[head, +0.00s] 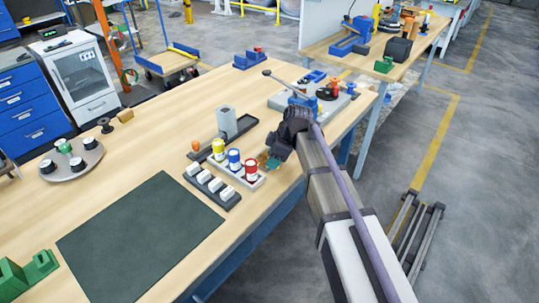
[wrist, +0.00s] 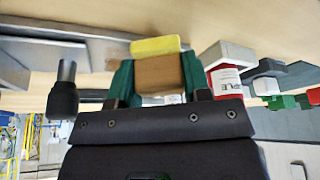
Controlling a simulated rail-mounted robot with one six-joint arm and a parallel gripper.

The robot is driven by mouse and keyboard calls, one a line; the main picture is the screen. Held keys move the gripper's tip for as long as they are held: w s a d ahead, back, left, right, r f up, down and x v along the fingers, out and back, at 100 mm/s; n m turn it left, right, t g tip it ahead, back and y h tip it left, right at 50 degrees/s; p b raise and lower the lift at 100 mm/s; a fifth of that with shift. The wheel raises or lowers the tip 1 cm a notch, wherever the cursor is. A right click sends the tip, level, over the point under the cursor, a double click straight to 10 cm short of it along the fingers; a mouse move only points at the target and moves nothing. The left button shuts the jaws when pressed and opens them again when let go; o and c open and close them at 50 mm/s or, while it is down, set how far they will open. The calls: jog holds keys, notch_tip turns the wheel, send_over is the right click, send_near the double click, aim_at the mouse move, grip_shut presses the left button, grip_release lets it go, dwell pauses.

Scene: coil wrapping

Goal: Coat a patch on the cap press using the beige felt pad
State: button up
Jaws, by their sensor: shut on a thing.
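My gripper (head: 275,152) is low over the table, beside the red pot (head: 251,168). In the wrist view its green-sided fingers (wrist: 158,82) are closed on a beige-brown block, the felt pad (wrist: 160,75). A yellow band (wrist: 155,46) shows at the pad's far end; I cannot tell whether it is colour on the pad. The red pot also shows just right of the fingers in the wrist view (wrist: 222,78). A grey and blue device with a long lever, which looks like the cap press (head: 290,101), stands beyond my gripper, partly hidden by my arm.
Yellow (head: 218,149) and blue (head: 234,159) pots stand in a row with the red one. A dark rack of white blocks (head: 212,186) lies in front. A grey block (head: 227,121) stands behind. The dark green mat (head: 140,237) is bare. A round tray (head: 72,172) holds black cups.

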notch_tip(320, 180, up, 6)
jog(key=p, duration=0.6)
jog(key=shift+r, duration=0.1)
notch_tip(320, 180, up, 3)
jog(key=p, duration=0.3)
jog(key=shift+a, duration=0.1)
